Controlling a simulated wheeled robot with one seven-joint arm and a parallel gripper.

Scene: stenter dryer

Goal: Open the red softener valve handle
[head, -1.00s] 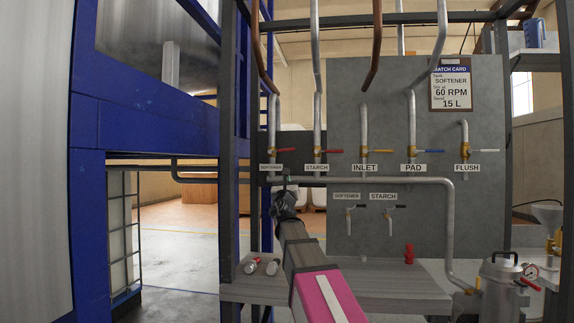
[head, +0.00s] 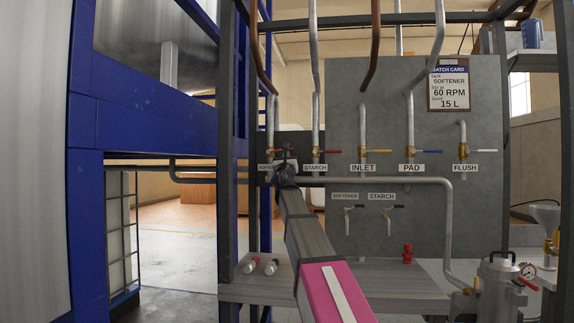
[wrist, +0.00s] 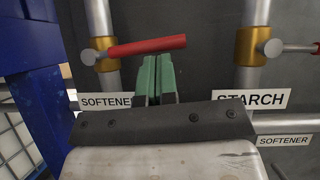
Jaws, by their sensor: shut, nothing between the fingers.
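The red softener valve handle (wrist: 147,46) lies roughly level, reaching right from a brass valve (wrist: 105,53) on a grey pipe in the wrist view. The SOFTENER label (wrist: 104,101) sits below that valve, its right end hidden by my gripper. My gripper (wrist: 157,62) has its green fingers shut together and empty. The fingertips are just below the middle of the handle; I cannot tell if they touch it. In the head view my gripper (head: 286,158) is in front of the softener valve and hides most of the handle.
The STARCH valve (wrist: 250,47), with another red handle, is close on the right. INLET, PAD and FLUSH valves (head: 463,151) line the panel further right. A horizontal pipe (head: 400,181) runs below them. A blue frame (wrist: 33,85) stands close on the left.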

